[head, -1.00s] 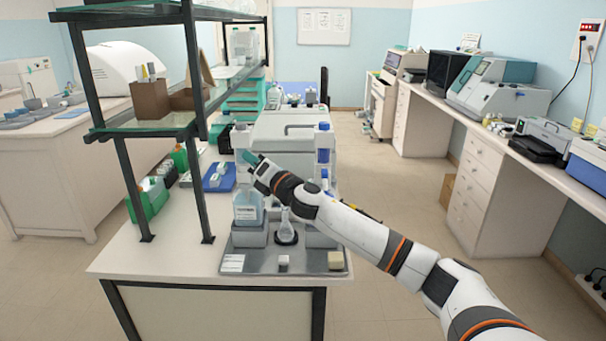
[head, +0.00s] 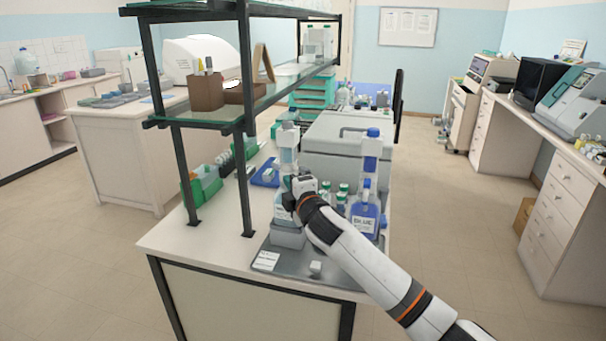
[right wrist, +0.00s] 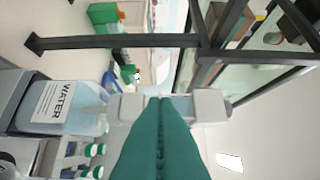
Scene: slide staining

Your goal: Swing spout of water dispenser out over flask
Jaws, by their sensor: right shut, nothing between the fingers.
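The water dispenser (head: 288,137) rises from the bottle labelled WATER, which is partly covered by my gripper. In the right wrist view the bottle (right wrist: 62,108) lies sideways at the left, with the dispenser column (right wrist: 208,105) running right from it. My right gripper (head: 290,184) is at the dispenser's lower part in the head view. Its green fingers (right wrist: 160,102) are shut and empty, their tips in front of the column; contact cannot be told. I cannot make out the spout. The flask is not visible, and my right arm covers that area. My left gripper is out of view.
A blue-labelled bottle (head: 364,217) with its own dispenser stands to the right, with small green-capped bottles (head: 342,194) between. A grey tray (head: 268,260) lies at the front. The dark shelf post (head: 243,120) and glass shelf (head: 262,92) stand close at left.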

